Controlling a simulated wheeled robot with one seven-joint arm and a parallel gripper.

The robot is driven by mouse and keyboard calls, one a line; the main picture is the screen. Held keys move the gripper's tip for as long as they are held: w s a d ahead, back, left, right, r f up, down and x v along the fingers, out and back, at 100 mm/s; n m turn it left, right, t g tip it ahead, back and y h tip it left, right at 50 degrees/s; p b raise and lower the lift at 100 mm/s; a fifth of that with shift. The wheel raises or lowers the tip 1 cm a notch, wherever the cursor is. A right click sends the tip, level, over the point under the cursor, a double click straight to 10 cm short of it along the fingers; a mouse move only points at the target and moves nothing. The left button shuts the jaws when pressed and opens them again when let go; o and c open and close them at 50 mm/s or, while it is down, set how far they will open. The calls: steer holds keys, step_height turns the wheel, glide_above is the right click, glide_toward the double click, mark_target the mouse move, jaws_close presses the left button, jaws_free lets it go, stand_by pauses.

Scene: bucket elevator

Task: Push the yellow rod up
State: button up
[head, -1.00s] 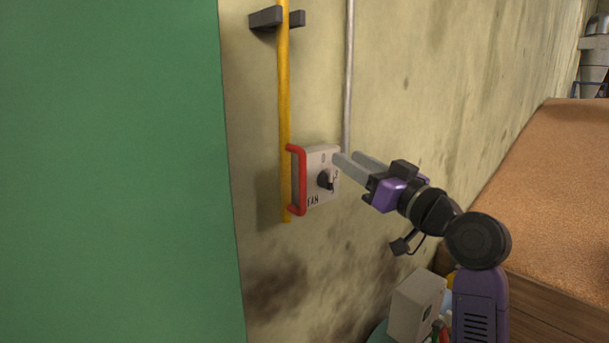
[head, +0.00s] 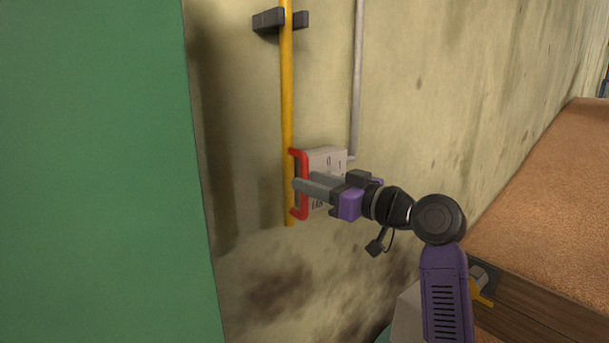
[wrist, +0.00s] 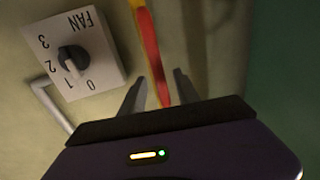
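The yellow rod (head: 286,90) stands upright along the wall and passes a dark bracket (head: 268,20) near the top. A red handle (head: 304,182) is fixed at its lower end. My gripper (head: 305,181) is at the handle's middle in the head view, its fingers pointing left. In the wrist view, the red handle (wrist: 149,55) and part of the yellow rod (wrist: 136,4) show, and the handle runs down between my two fingers (wrist: 160,90). The fingers are apart, with space on both sides of the handle. Whether they touch it cannot be seen.
A white fan switch box (head: 325,158) with a black knob (wrist: 73,59) is on the wall beside the handle. A grey conduit (head: 357,80) runs up from it. A green panel (head: 95,170) stands at the left. A brown heap (head: 550,200) lies at the right.

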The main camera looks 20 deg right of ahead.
steer(key=shift+x, duration=1.2)
jaws_close()
stand_by(0.6)
